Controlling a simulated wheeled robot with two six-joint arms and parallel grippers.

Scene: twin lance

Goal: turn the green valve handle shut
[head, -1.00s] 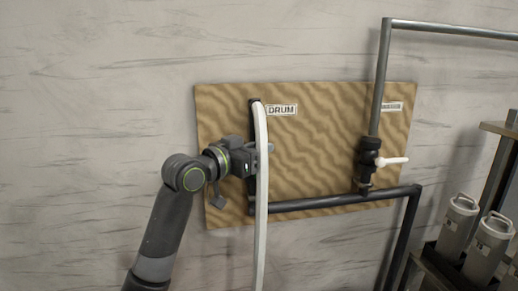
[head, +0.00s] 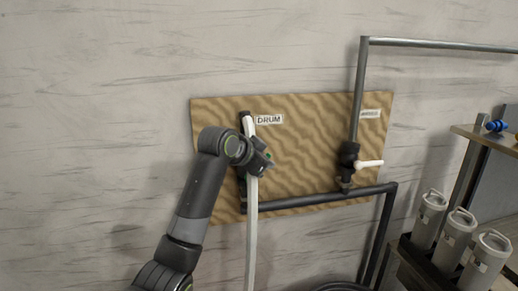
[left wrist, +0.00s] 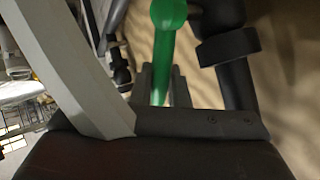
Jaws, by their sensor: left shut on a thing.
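The green valve handle (left wrist: 168,18) shows in the left wrist view, running down between my left gripper's fingers (left wrist: 165,88). The fingers are shut on it. In the head view my left gripper (head: 266,161) is at the DRUM side of the wooden board (head: 300,165), and only a speck of green shows by its tip. The wrist hides most of that handle and its valve body. My right gripper is in neither view.
A pale upright strip (head: 252,225) runs beside the gripper. A second valve with a white handle (head: 370,163) sits on the grey pipe (head: 359,90) to the right. Lidded canisters (head: 459,232) and a shelf (head: 490,137) with a blue item (head: 497,125) stand at right.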

